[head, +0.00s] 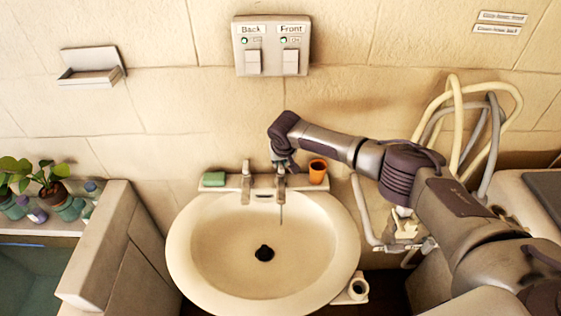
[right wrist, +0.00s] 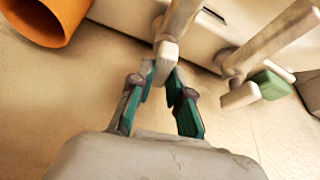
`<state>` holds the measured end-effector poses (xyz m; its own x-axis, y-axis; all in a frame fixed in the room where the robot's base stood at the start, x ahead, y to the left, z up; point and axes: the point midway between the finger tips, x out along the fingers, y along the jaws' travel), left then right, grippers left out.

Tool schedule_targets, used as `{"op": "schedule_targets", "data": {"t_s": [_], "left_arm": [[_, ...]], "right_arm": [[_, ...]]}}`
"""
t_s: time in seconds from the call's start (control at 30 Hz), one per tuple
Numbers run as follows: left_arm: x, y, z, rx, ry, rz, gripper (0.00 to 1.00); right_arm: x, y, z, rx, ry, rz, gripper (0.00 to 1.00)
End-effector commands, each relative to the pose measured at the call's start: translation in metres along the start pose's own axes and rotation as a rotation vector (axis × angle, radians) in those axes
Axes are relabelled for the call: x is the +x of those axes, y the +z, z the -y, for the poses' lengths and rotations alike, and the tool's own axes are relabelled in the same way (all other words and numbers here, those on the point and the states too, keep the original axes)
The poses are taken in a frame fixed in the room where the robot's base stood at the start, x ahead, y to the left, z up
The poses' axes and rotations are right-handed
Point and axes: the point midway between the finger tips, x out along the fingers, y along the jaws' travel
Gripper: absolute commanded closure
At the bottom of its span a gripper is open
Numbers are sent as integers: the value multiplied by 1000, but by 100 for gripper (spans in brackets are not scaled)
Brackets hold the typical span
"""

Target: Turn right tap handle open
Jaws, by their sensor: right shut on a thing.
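The cream washbasin (head: 190,250) has two metal taps at its back edge. The right tap (head: 281,184) is directly below my right gripper (head: 282,164). In the right wrist view, the right tap handle (right wrist: 165,50) reaches between the teal-padded fingers of my right gripper (right wrist: 163,78), which is shut on it. The fingers partly hide the handle. A thin grey line runs down from the right tap's spout; I cannot tell for sure whether it is water. The left tap (head: 246,181) stands apart from the gripper, and also shows in the right wrist view (right wrist: 255,55). My left gripper is not in view.
An orange cup (head: 318,171) stands close right of the right tap. A green sponge (head: 214,179) lies left of the left tap. A switch panel (head: 271,46) is on the wall above. Pale hoses (head: 455,110) hang at right, behind my arm. The basin bowl is clear.

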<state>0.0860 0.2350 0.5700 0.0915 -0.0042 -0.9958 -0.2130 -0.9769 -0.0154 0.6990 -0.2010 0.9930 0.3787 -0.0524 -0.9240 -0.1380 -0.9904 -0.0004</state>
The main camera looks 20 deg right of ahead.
Motion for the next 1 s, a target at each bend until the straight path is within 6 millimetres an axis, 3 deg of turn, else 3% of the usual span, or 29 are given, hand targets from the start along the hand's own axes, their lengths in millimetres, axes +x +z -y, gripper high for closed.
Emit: {"op": "schedule_targets", "data": {"t_s": [0.47,1.0], "left_arm": [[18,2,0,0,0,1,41],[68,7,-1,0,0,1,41]], "right_arm": [[3,1,0,-394,-167,0,100],[5,1,0,-869,-362,-1,100]]}}
